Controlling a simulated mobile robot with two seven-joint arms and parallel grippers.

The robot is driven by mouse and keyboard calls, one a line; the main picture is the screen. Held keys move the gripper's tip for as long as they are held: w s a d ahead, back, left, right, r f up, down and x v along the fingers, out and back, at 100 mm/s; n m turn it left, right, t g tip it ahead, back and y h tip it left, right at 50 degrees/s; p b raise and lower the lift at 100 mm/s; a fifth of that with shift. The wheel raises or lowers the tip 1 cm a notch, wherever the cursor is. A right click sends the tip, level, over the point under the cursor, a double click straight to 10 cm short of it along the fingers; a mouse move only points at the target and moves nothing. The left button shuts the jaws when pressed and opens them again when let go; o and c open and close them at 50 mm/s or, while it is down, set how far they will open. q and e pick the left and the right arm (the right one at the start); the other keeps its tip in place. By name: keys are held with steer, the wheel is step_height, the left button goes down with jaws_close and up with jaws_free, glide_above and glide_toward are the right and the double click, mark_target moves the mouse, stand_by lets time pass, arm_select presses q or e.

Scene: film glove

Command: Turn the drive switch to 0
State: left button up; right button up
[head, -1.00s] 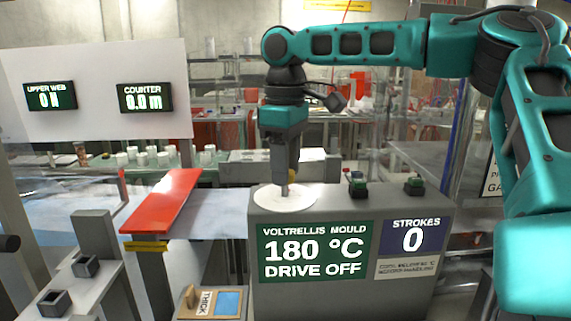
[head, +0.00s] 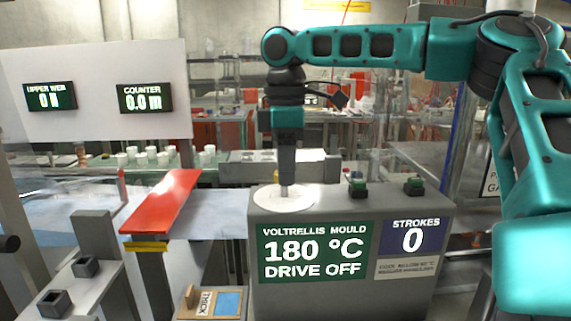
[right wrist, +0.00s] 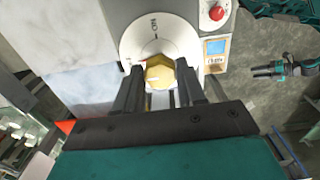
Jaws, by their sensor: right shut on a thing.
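The drive switch is a yellow knob (right wrist: 160,73) on a round white dial plate (head: 286,197) on top of the grey console. My right gripper (head: 284,188) points straight down onto it and is shut on the knob, one finger on either side in the right wrist view. The dial carries an "ON" mark near its top edge in that view; the fingers hide part of the dial. The console display (head: 313,250) reads "180 °C, DRIVE OFF". My left gripper (right wrist: 256,72) shows small in the right wrist view, apart from the console; its opening is unclear.
The strokes display (head: 411,238) reads 0. A red slanted board (head: 162,200) lies left of the console.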

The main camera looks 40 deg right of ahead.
steer(key=o, duration=1.1)
steer(key=shift+c, duration=0.2)
step_height(320, 180, up, 13)
stand_by(0.5)
